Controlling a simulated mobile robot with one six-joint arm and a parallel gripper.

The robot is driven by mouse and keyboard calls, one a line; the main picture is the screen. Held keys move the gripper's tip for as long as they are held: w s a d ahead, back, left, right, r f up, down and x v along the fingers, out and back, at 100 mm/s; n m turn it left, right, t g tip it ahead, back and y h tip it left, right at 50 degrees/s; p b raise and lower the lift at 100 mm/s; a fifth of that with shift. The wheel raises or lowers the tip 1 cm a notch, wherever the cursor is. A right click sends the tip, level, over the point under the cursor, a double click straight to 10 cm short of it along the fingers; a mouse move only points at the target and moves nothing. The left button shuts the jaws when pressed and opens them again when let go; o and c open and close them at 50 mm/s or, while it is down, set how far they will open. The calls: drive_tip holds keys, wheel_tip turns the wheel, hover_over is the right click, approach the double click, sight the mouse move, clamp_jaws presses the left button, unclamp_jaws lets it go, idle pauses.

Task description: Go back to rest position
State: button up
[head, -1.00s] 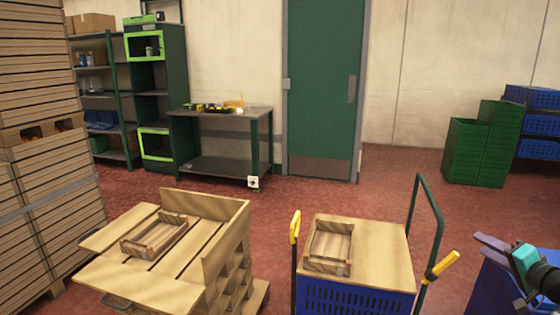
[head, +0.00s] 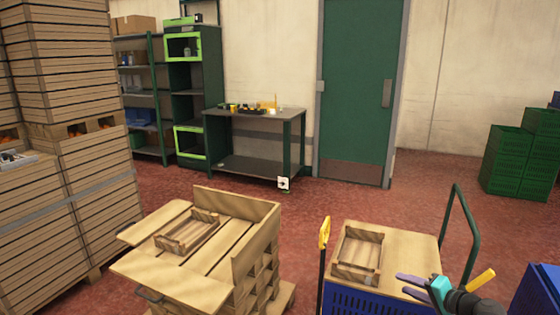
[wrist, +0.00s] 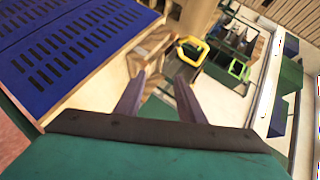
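My gripper (head: 403,285) is at the lower right of the head view, in front of the cart's right part. In the wrist view my gripper (wrist: 160,78) shows two purple fingers standing apart with nothing between them. A small wooden crate (head: 371,274) sits on the wooden top of the blue cart (head: 362,300), left of my gripper. Another small wooden crate (head: 176,247) sits on the slatted wooden stand (head: 232,252) at the lower middle left. I cannot make out the inside of either crate clearly; no oranges are plain to see.
Tall stacks of wooden crates (head: 70,190) stand at the left. A workbench (head: 240,113), shelves and a green door (head: 358,90) line the back wall. Green crates (head: 512,165) and a blue crate (head: 535,290) are at the right. Red floor between is clear.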

drive_tip(key=s+a+f+n+g+y+p, duration=0.1)
drive_tip(key=a+f+n+g+y, duration=0.3)
drive_tip(key=a+f, duration=1.3)
drive_tip(key=s+a+f+n+g+h+p, duration=0.1)
drive_tip(key=s+a+f+g+h, duration=0.1)
drive_tip(key=s+a+f+g, duration=0.7)
drive_tip(key=s+a+f+n+g+h+p, duration=0.1)
drive_tip(key=s+a+f+n, duration=0.1)
drive_tip(key=s+a+f, duration=0.5)
drive_tip(key=s+a+f+n+g+h, duration=0.15)
drive_tip(key=s+f, duration=0.35)
drive_tip(key=s, duration=0.5)
drive_tip(key=s+d+f+n+g+h, duration=0.1)
drive_tip(key=s+d+f+g+h, duration=0.1)
drive_tip(key=s+d+h, duration=0.2)
drive_tip(key=s+d, duration=0.3)
drive_tip(key=shift+f, duration=0.3)
drive_tip(key=shift+h, duration=0.25)
